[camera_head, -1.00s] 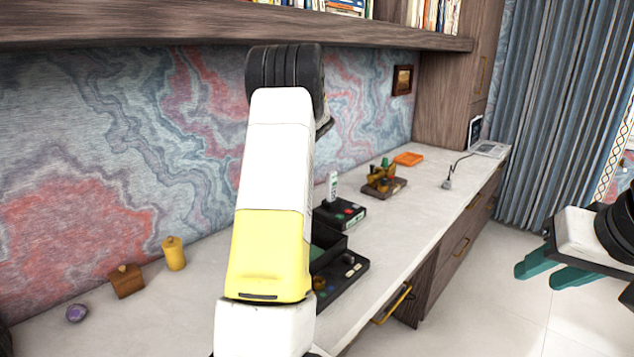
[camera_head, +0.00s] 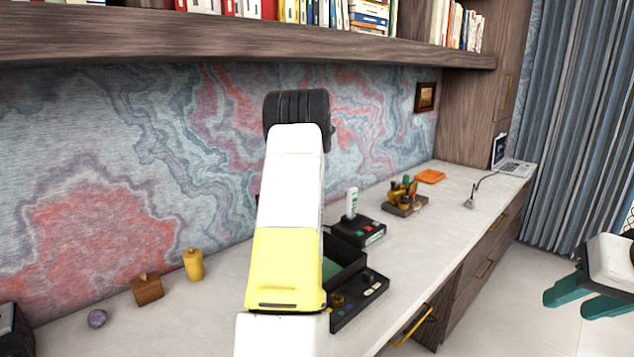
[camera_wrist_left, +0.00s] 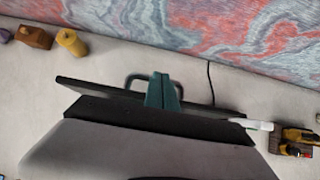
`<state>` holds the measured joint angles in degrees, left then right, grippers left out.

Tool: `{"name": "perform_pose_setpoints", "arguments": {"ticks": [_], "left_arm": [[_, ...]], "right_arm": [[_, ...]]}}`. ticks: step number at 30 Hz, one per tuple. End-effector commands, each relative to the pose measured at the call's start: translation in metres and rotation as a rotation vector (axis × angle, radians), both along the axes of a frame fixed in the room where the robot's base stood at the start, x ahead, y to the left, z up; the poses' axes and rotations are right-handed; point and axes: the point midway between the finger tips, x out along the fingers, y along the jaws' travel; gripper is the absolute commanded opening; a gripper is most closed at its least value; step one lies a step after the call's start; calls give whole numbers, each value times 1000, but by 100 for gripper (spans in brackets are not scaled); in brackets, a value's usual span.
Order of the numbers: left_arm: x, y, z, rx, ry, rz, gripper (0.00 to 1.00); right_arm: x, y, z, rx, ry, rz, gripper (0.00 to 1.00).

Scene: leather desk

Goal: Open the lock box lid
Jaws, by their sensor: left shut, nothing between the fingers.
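The black lock box (camera_head: 345,262) with a green inside stands open on the desk, partly hidden behind my left arm. In the left wrist view its dark lid (camera_wrist_left: 105,97) shows as a raised panel with a loop handle (camera_wrist_left: 132,77). My left gripper's teal fingers (camera_wrist_left: 163,90) are shut and empty at the lid's upper edge, beside the handle. I cannot tell whether they touch it. A grey shape hides what lies below the lid there. My left gripper is hidden in the head view. My right gripper (camera_head: 567,304) is open and empty, off the desk at the right.
A black button box (camera_head: 372,232) with a white device stands just beyond the lock box. A yellow jar (camera_head: 193,265), wooden block (camera_head: 146,290) and purple ball (camera_head: 97,318) are left.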

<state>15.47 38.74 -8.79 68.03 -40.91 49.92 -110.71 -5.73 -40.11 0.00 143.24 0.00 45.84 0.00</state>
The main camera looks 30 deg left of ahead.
Motion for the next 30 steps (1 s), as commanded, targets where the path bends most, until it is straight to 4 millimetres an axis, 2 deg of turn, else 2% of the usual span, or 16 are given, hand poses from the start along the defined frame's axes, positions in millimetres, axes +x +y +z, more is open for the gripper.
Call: {"name": "perform_pose_setpoints", "arguments": {"ticks": [7, 19, 30], "left_arm": [[-1, -4, 1, -3, 2, -2, 0], [-13, -38, 51, -1, -1, -1, 0], [-19, -51, 66, -17, -21, 17, 0]], "right_arm": [[0, 0, 0, 0, 0, 0, 36], [0, 0, 0, 0, 0, 0, 36], [0, 0, 0, 0, 0, 0, 36]]}}
